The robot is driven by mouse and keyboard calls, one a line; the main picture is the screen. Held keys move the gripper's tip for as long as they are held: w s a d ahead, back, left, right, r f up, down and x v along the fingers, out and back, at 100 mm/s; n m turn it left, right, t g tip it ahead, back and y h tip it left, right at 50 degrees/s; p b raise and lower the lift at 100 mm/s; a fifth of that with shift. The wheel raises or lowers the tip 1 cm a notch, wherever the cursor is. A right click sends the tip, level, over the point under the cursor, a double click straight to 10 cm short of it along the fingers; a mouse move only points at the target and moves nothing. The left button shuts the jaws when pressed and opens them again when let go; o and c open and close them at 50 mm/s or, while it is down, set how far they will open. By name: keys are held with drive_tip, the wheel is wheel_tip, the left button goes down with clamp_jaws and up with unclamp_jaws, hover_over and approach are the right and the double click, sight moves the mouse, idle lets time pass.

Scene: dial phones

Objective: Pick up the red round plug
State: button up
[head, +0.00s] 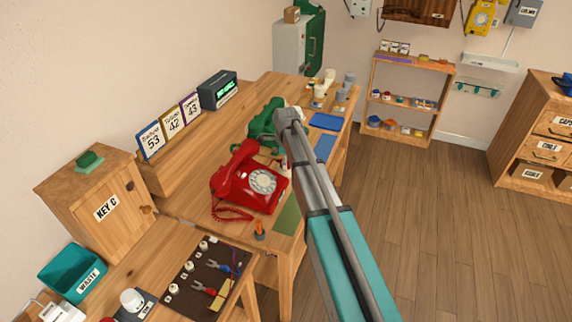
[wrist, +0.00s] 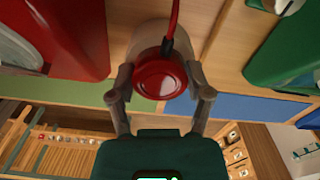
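The red round plug (wrist: 160,78) is in the middle of the wrist view, with a red cord (wrist: 172,25) running up from it. A pale round body (wrist: 147,38) shows directly behind it. My gripper (wrist: 160,70) has one finger on each side of the plug, spread apart, with the tips close to its edges. I cannot tell whether either finger touches it. The red dial phone (head: 248,180) and green dial phone (head: 265,124) stand on the desk in the head view. There my arm hides the plug and my fingers.
In the wrist view, the red phone (wrist: 75,35) is close on the left and the green phone (wrist: 285,50) on the right. A blue mat (head: 325,147) and green mat (head: 288,216) lie by the desk edge. The floor (head: 440,230) at right is clear.

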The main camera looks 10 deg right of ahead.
drive_tip(key=shift+c, duration=1.1)
drive_tip(key=shift+r, duration=0.15)
wheel_tip(320, 180, up, 3)
drive_tip(key=p, duration=0.3)
drive_tip(key=shift+f, duration=0.2)
drive_tip(key=s+r+p, duration=1)
drive_tip(key=s, duration=0.4)
drive_tip(key=shift+d, duration=0.4)
